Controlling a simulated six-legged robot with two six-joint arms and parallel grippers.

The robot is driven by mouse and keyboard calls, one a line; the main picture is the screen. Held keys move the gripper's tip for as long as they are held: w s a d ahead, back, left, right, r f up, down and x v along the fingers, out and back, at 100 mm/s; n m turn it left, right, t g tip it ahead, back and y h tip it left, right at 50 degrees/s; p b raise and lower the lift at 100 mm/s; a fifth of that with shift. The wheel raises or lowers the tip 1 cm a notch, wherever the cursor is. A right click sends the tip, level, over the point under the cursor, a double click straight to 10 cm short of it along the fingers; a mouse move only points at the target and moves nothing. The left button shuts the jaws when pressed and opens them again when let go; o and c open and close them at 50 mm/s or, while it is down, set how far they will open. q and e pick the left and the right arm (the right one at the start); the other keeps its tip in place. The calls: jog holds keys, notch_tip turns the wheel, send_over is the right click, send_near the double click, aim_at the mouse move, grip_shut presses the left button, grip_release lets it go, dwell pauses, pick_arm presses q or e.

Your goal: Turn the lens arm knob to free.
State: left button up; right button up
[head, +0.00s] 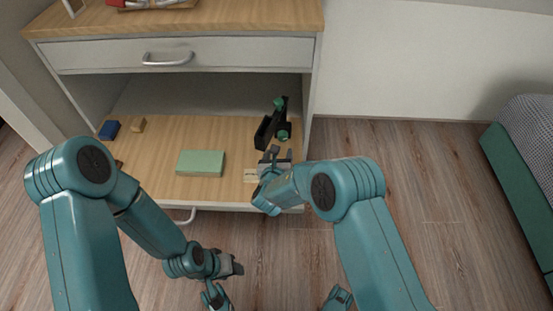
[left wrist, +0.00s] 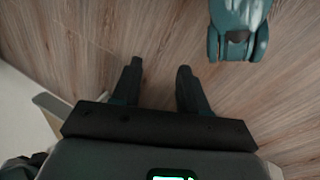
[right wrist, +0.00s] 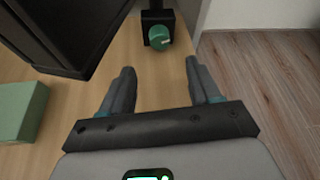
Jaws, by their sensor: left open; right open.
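A black device (head: 265,132) with teal-green knobs stands at the right of the open wooden shelf. Its nearer knob (head: 283,135) faces my right gripper (head: 274,153). In the right wrist view this round knob (right wrist: 159,38) sits on a black block and carries a short pale mark; its setting is not readable. My right gripper (right wrist: 160,70) is open and empty, its fingertips short of the knob and either side of its line. My left gripper (head: 236,266) is low over the floor, away from the shelf; in the left wrist view it is open and empty (left wrist: 158,75).
A green box (head: 201,163) lies mid-shelf, with a blue block (head: 109,130) and a tan block (head: 138,125) at the back left. A drawer (head: 180,56) overhangs the shelf. A pale card (head: 250,175) lies near the shelf's front edge.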

aim_at(283, 139)
jog(key=p+v, duration=0.1)
jog(key=v, duration=0.5)
pick_arm(q)
jog(key=shift+s+d+r+g, duration=0.15)
jog(key=shift+s+r+g, duration=0.15)
jog(key=shift+s+r, duration=0.6)
jog(key=shift+w+r, duration=0.1)
jog(key=shift+w, duration=0.05)
